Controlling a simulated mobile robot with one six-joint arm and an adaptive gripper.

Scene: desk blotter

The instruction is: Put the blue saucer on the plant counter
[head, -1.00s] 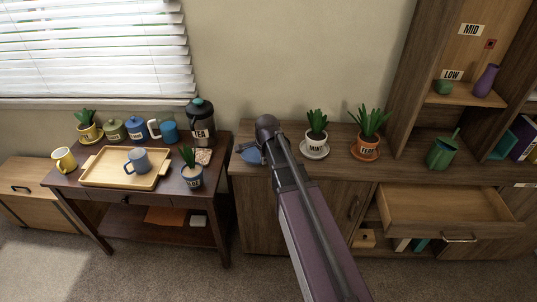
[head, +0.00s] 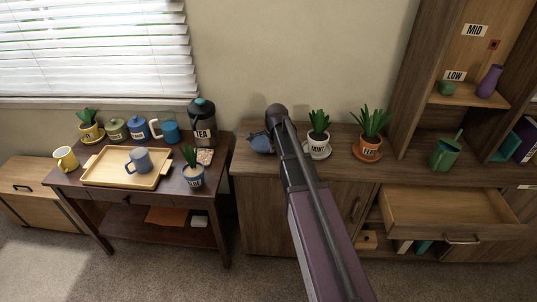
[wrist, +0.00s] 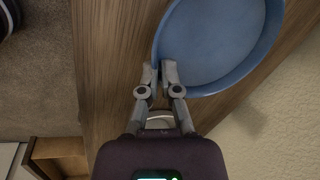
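The blue saucer (head: 261,144) is at the left end of the plant counter (head: 343,152), seemingly tilted and raised off the wood. In the wrist view the saucer (wrist: 222,40) fills the top right. My gripper (wrist: 159,70) has one finger on each side of its rim and looks shut on it. In the head view my wrist and arm hide the fingertips and part of the saucer. The counter holds a white-potted plant (head: 317,142) on a white saucer and a terracotta-potted plant (head: 369,147) on a terracotta saucer.
The dark side table (head: 75,189) at left holds a tray (head: 98,178) with a grey-blue mug, a blue-potted plant (head: 193,178), a tea press (head: 202,128) and several canisters. An open drawer (head: 445,212) juts out at right. A green watering can (head: 445,153) stands by the shelves.

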